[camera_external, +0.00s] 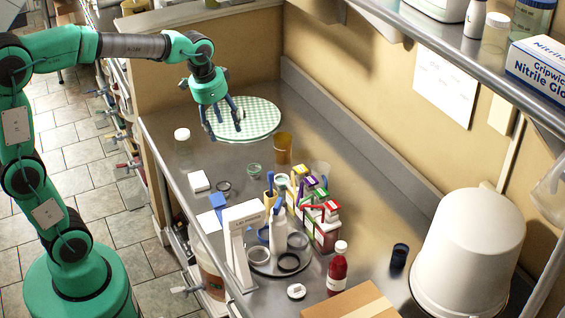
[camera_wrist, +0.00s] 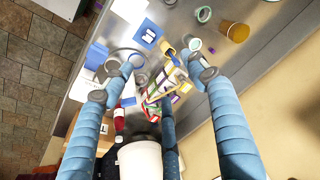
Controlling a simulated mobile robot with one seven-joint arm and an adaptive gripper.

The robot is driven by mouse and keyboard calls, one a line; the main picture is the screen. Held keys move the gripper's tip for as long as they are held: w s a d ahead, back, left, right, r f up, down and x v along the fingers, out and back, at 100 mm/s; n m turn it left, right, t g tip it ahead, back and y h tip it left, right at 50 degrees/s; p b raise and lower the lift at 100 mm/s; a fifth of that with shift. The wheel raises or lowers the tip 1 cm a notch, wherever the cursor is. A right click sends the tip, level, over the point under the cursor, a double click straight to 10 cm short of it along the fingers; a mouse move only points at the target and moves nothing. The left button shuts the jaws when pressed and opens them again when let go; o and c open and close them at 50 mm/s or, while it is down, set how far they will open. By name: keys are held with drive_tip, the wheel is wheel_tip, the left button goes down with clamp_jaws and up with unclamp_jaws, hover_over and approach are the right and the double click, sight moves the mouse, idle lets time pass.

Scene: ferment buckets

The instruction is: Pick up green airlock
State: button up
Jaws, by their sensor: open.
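I cannot clearly pick out the green airlock. A small pale-green, cup-like piece (camera_external: 254,170) stands on the steel counter, and a similar green ring (camera_wrist: 204,14) shows at the top of the wrist view. It may be the airlock, but its shape is too small to tell. My gripper (camera_external: 222,132) points down in front of the green checkered round mat in the external view, left of and farther back than the green piece. In the wrist view my gripper (camera_wrist: 163,85) has its blue fingers spread, with nothing held between them.
An amber cup (camera_external: 283,148) stands beside the green piece. Several colored-top boxes (camera_external: 318,205), a white bottle (camera_external: 278,228) and a white sign (camera_external: 243,240) crowd the counter's middle. A red bottle (camera_external: 337,272) and white bucket (camera_external: 468,250) stand nearer. The checkered mat (camera_external: 262,118) is bare.

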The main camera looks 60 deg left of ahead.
drive_tip(key=w+a+f+m+g+b, duration=0.1)
drive_tip(key=w+a+f+g, duration=0.1)
drive_tip(key=w+a+f, duration=0.8)
drive_tip(key=b, duration=0.1)
hover_over(254, 169)
drive_tip(key=d, duration=0.2)
wheel_tip(254, 169, down, 12)
drive_tip(key=shift+s+d+m+g+h, duration=0.1)
drive_tip(key=shift+s+m+g+h, duration=0.2)
drive_tip(key=shift+s+m+g, duration=0.1)
drive_tip(key=shift+f, duration=0.1)
drive_tip(key=shift+f+b, duration=0.85)
drive_tip(key=shift+f, duration=3.4)
drive_tip(key=shift+f+b, duration=0.9)
drive_tip(key=shift+f, duration=1.7)
